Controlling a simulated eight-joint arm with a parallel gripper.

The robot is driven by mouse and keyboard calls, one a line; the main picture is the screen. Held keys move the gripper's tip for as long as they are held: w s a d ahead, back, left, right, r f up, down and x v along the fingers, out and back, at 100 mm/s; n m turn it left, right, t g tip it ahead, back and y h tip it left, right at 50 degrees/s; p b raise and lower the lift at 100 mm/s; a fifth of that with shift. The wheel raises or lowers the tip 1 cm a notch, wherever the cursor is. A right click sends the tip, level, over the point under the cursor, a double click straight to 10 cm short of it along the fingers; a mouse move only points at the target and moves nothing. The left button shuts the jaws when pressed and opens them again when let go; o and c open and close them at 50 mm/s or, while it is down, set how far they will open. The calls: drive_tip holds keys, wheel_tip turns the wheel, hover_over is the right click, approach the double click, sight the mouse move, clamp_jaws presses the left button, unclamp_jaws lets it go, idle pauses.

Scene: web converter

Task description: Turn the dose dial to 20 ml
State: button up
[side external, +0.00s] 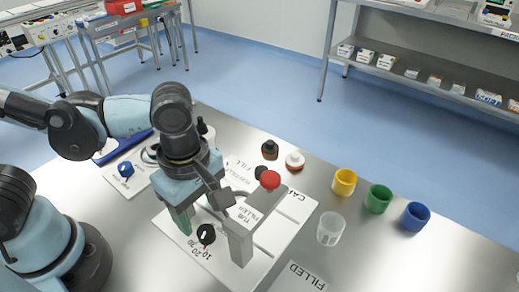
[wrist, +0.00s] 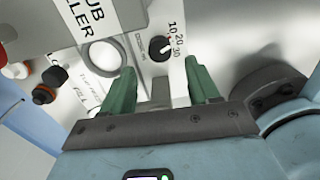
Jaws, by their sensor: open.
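The dose dial is a small black knob (side external: 206,234) on the pale panel of the tub filler (side external: 241,245), with the numbers 10, 20 and 30 printed beside it. The dial also shows in the wrist view (wrist: 160,48), with the numbers to its right. It carries a light mark, but I cannot tell exactly which number it points to. My gripper (side external: 200,214) is open, pointing down above the panel near the dial. In the wrist view its two green fingers (wrist: 162,78) stand apart, with the dial beyond the gap between their tips. They appear clear of the knob.
The filler's grey upright and a red knob (side external: 270,179) stand close right of my gripper. Dark bottles and a white-capped one (side external: 294,160) are behind. A clear cup (side external: 331,229) and yellow (side external: 344,182), green (side external: 378,199) and blue (side external: 415,216) cups stand right. A blue knob (side external: 126,170) sits left.

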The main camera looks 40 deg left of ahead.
sight(205, 229)
drive_tip(key=shift+f, duration=2.85)
drive_tip(key=c, duration=1)
drive_tip(key=shift+m, duration=2.4)
drive_tip(key=shift+c, duration=0.2)
drive_tip(key=o, duration=1)
drive_tip(key=shift+o, duration=0.2)
drive_tip(key=shift+r, duration=0.1)
wheel_tip(205, 229, up, 12)
